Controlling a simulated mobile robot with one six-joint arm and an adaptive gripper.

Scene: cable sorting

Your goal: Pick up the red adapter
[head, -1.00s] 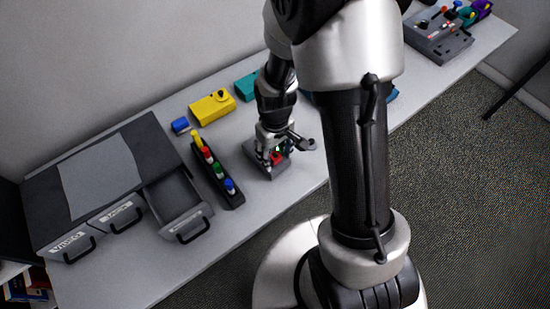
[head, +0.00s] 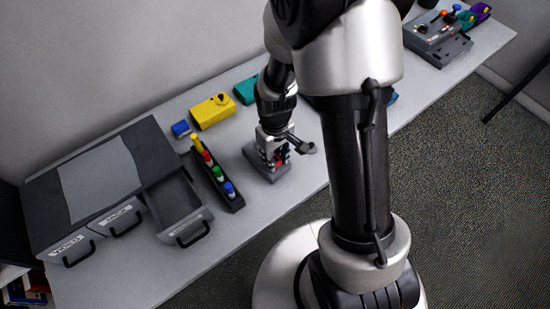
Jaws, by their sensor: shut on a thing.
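My gripper (head: 275,158) is low over a small grey block (head: 268,172) near the middle of the table. It is shut on a red piece (head: 285,155), taken to be the red adapter, which shows only in part between and beside the fingers. Whether the piece still touches the block cannot be told. Another red piece (head: 207,158) stands in a dark rack with yellow, green and blue ones.
The dark rack (head: 232,205) lies left of my gripper. A yellow box (head: 212,111), a teal box (head: 246,90) and a blue piece (head: 180,129) sit behind. An open drawer (head: 172,207) juts out at left. A grey device (head: 437,45) stands far right.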

